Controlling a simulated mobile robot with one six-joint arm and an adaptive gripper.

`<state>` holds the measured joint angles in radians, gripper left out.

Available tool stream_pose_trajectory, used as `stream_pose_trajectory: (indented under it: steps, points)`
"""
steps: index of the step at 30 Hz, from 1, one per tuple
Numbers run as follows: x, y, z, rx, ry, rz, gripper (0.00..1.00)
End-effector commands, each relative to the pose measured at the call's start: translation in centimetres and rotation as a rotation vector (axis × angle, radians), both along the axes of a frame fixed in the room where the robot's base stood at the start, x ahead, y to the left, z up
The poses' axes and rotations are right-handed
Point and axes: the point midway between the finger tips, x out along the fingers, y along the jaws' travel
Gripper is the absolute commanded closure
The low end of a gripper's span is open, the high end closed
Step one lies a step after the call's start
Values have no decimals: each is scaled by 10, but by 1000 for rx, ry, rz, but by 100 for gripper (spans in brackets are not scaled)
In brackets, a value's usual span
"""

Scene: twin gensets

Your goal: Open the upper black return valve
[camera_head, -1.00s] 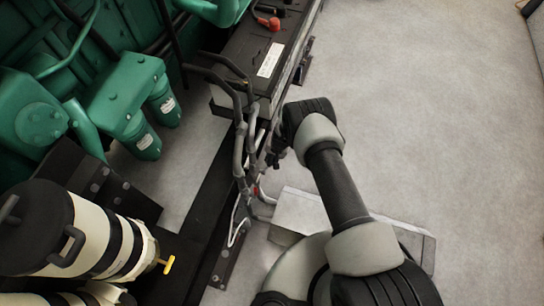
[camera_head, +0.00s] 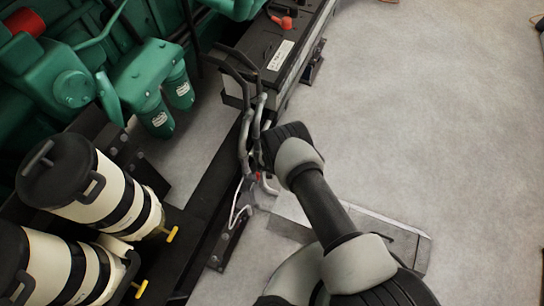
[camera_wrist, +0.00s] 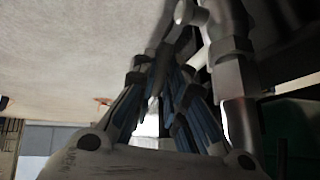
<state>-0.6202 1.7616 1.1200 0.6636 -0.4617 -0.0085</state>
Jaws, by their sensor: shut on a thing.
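My gripper (camera_wrist: 165,85) has its blue-padded fingers drawn together in the wrist view, shut on a dark part that I take to be the black return valve's handle. The fingers hide most of that part, and I cannot tell how far it is turned. Grey metal pipework (camera_wrist: 232,60) stands just right of the fingers. In the head view, my wrist is against the grey pipes (camera_head: 246,140) beside the black battery box, and it hides the fingers and the valve. A small red part (camera_head: 258,176) shows just below.
White filter canisters (camera_head: 122,200) with black bands and yellow levers (camera_head: 172,234) stand at lower left. The green engine (camera_head: 75,85) is at upper left, the battery (camera_head: 262,60) behind the pipes. Open grey floor (camera_head: 430,110) lies to the right.

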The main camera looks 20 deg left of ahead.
Motion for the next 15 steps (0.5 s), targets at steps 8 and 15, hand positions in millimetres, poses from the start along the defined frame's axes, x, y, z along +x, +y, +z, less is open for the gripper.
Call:
stream_pose_trajectory:
  steps: [8,15]
  points:
    - [-17,3,2,-25,-174,6,100]
    - [-22,4,6,-36,-271,5,100]
